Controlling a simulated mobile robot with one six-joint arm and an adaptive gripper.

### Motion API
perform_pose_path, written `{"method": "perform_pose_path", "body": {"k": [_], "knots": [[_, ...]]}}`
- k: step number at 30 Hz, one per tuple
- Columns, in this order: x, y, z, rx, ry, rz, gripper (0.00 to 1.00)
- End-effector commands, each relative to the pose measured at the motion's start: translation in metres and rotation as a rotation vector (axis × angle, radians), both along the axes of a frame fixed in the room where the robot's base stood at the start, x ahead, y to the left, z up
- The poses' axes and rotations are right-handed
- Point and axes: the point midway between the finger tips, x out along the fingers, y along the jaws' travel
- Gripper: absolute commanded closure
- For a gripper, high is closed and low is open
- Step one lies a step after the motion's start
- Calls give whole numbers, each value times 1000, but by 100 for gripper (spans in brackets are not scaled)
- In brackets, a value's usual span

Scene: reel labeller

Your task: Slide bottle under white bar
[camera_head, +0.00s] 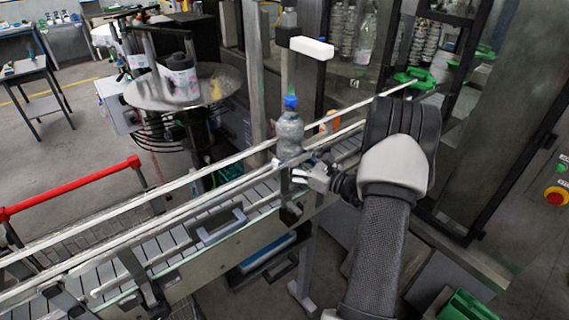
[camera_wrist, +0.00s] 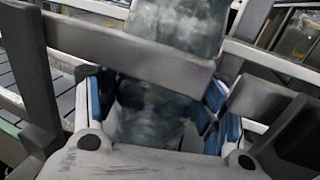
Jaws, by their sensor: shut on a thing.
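A clear plastic bottle (camera_head: 290,132) with a blue cap stands upright at the conveyor, between its rails. My gripper (camera_head: 300,174) reaches it from the right and is shut on its lower part. In the wrist view the bottle (camera_wrist: 165,110) sits between the blue-edged fingers of my gripper (camera_wrist: 160,105), with a grey rail crossing in front of it. The white bar (camera_head: 311,47) is above and slightly right of the bottle's cap in the head view. A gap shows between cap and bar. The bottle's base is hidden.
The conveyor (camera_head: 150,246) runs from lower left to upper right with metal guide rails (camera_head: 130,216) along it. A round steel table (camera_head: 180,88) stands behind. Vertical posts (camera_head: 256,70) rise near the bottle. A red barrier (camera_head: 70,188) is at left.

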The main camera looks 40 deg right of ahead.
Motion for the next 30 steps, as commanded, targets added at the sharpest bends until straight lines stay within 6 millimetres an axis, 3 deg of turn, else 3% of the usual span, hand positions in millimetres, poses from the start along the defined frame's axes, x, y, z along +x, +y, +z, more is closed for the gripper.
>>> {"method": "perform_pose_path", "body": {"k": [30], "knots": [[-4, -63, 0, -3, -2, -3, 98]]}}
